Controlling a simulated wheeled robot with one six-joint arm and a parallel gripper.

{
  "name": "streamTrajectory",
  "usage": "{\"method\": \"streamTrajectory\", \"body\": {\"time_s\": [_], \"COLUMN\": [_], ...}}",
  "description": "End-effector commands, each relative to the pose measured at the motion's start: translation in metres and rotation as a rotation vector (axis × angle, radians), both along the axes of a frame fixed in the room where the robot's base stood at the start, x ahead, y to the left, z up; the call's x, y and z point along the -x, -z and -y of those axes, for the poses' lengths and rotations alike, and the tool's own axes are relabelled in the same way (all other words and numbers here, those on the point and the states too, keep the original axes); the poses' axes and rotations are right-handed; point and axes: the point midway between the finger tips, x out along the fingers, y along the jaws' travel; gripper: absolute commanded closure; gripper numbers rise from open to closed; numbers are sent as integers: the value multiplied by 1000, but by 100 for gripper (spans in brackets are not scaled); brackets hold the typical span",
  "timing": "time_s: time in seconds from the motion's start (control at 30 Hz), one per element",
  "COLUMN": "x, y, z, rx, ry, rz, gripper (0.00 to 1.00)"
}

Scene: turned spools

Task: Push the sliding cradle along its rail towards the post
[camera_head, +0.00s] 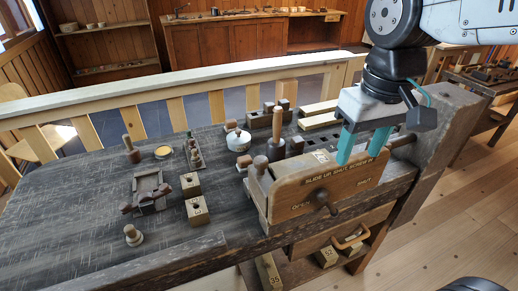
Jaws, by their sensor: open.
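My gripper (359,159) has two teal fingers, spread apart with nothing between them. It hangs at the right, over or just behind the lettered wooden board (325,184) on the bench's front edge; contact cannot be told. A dark wooden block assembly (149,187) on the left of the bench looks like a cradle, but I cannot tell for sure. A peg-like post (131,150) stands behind it in a dark base. A taller rounded wooden post (276,137) stands left of my gripper. The rail cannot be made out with certainty.
Two light blocks with holes (190,185) (197,210) and a small turned spool (133,236) stand on the dark bench (80,225). A white round pot (238,141) sits farther back. A dark knob (326,203) sticks out from the board. The bench's left part is largely clear.

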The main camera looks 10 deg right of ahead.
Motion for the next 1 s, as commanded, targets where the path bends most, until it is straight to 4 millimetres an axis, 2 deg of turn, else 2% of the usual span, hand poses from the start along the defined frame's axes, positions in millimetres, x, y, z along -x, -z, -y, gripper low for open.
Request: {"method": "streamTrajectory", "body": {"time_s": [0.03, 0.1, 0.2, 0.3, 0.4, 0.5, 0.63, 1.0], "x": [-22, -47, -75, -95, -106, -111, -112, -112], "y": [-1, -2, 1, 7, 13, 17, 29, 84], "z": [-19, -45, -83, -117, -140, -153, -156, -156], "rx": [3, 8, 13, 18, 22, 23, 24, 24], "ry": [-54, -118, -201, -266, -308, -329, -335, -335], "rz": [-17, -29, -47, -58, -65, -68, -71, -70], "gripper": [48, 48, 48, 48, 48, 48, 48, 48]}}
